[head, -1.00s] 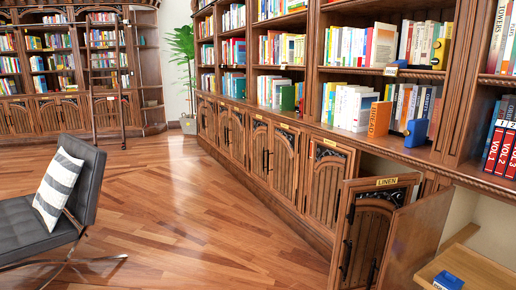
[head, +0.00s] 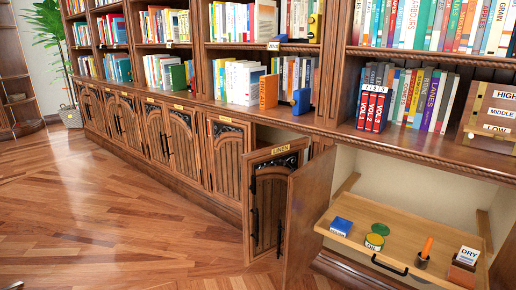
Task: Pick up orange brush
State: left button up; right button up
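An orange brush (head: 427,246) stands upright, slightly tilted, in a small dark holder (head: 421,263) on a pulled-out wooden shelf (head: 350,212) at the lower right of the head view. Only the orange upper part of the brush shows clearly; its lower end is in the holder. Neither of my grippers is in view.
On the same shelf are a blue box (head: 341,226), a tin labelled OIL (head: 374,241), a green disc (head: 380,229) and a box with a DRY label (head: 464,265). An open cabinet door labelled LINEN (head: 272,205) stands left of the shelf. Floor at left is clear.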

aim_at(428, 243)
jog(key=i+z, duration=0.1)
jog(key=z, duration=0.6)
jog(key=i+j+z, duration=0.25)
jog(key=i+z, duration=0.15)
jog(key=i, duration=0.15)
jog(key=i+j+z, duration=0.35)
jog(key=i+j, duration=0.5)
jog(key=i, duration=0.15)
